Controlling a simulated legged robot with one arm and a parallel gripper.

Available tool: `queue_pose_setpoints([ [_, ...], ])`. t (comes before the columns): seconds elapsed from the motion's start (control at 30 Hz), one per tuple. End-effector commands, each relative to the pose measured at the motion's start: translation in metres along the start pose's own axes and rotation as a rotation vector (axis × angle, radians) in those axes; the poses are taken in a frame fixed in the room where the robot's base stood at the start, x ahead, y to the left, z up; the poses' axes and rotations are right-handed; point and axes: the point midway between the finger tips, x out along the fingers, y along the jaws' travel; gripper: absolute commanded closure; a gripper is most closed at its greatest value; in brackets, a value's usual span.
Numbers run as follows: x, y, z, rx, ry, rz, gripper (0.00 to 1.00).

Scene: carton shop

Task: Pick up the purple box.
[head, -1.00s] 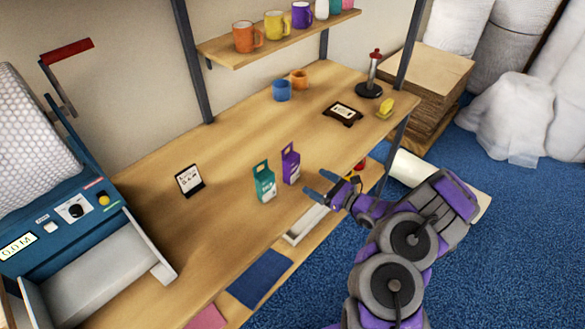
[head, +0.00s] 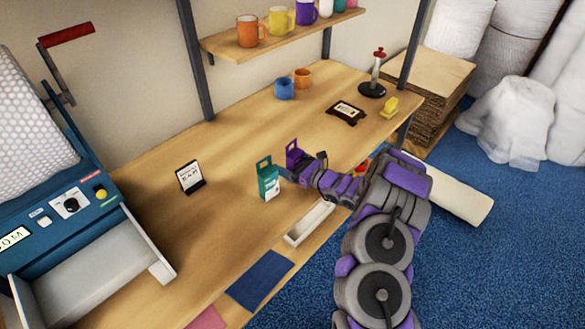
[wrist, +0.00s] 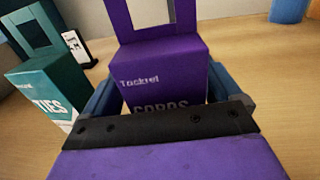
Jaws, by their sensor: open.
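The purple box (head: 292,153), with a cut-out handle on top, stands upright on the wooden bench. In the head view my arm hides most of it. In the wrist view the purple box (wrist: 160,75) is straight ahead, with its lettered face towards me. My gripper (head: 296,172) is at the box; in the wrist view its open blue fingers (wrist: 162,92) are on either side of the box's lower part. I cannot tell whether they touch it. The box's base is hidden behind the gripper.
A teal box (head: 267,180) stands close left of the purple box and also shows in the wrist view (wrist: 45,85). A small sign (head: 190,177) stands further left. A blue mug (head: 284,88) and an orange mug (head: 302,77) are behind. A white tray (head: 309,222) lies at the front.

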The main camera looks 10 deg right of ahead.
Motion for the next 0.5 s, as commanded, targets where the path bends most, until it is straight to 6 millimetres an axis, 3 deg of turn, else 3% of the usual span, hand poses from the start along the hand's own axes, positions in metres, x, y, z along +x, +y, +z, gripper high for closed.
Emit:
queue_pose_setpoints([
  [0.27, 0.0031, -0.0017, 0.0004, 0.002, -0.002, -0.003, 0.08],
  [0.5, 0.0052, 0.0006, 0.0004, -0.001, 0.001, -0.002, 0.30],
])
